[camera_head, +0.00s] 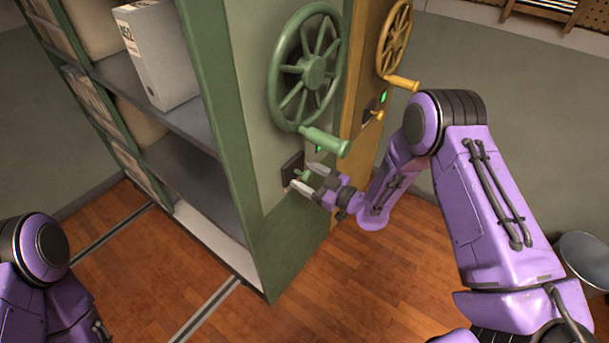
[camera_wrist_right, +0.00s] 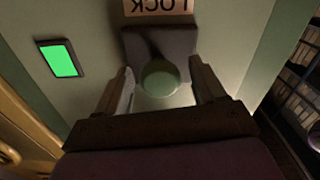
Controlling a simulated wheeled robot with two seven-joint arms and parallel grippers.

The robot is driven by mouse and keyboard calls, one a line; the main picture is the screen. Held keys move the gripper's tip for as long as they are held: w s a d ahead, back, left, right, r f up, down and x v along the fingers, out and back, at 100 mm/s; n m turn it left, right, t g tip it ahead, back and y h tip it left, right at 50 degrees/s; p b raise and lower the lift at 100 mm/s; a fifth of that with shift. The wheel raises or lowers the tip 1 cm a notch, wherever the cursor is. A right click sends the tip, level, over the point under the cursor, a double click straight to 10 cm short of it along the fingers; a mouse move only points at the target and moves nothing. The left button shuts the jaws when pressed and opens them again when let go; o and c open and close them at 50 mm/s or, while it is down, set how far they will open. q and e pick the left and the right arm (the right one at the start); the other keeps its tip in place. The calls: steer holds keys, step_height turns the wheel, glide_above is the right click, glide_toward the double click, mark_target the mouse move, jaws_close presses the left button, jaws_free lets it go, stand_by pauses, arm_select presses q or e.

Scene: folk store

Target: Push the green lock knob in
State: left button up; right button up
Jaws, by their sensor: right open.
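The green lock knob (camera_wrist_right: 160,79) shows in the right wrist view as a round green end standing out from a dark plate (camera_wrist_right: 183,42). A LOCK label (camera_wrist_right: 158,7), upside down, is at the top edge. My right gripper (camera_head: 302,175) is open at the green cabinet's end panel, in front of the dark lock plate (camera_head: 291,169). In the wrist view its two fingers stand either side of the knob; I cannot tell whether they touch it. In the head view the fingers partly hide the knob. My left arm shows at lower left, its gripper out of view.
A green handwheel (camera_head: 307,68) with a protruding handle (camera_head: 325,141) is just above my right gripper. A yellow cabinet with its own wheel (camera_head: 395,39) stands behind. A lit green indicator (camera_wrist_right: 60,59) is beside the lock. Wooden floor (camera_head: 350,290) is open in front.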

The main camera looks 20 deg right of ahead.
steer(key=b+v, duration=0.1)
steer(key=v, duration=0.8)
steer(key=shift+s, duration=0.15)
steer(key=s+d+f+m+g+h, duration=0.4)
steer(key=s+f+m+h, duration=0.3)
steer(key=f+m+h, duration=0.35)
steer(key=s+f+m+g+h, duration=0.1)
steer(key=s+f+g, duration=0.3)
steer(key=s, duration=0.7)
steer(key=s+f+m+g+h, duration=0.1)
steer(key=s+f+m+g, duration=0.2)
steer(key=s+f, duration=0.3)
steer(key=s, duration=0.5)
steer(key=shift+d+m+g+h, duration=0.35)
steer(key=shift+g, duration=0.05)
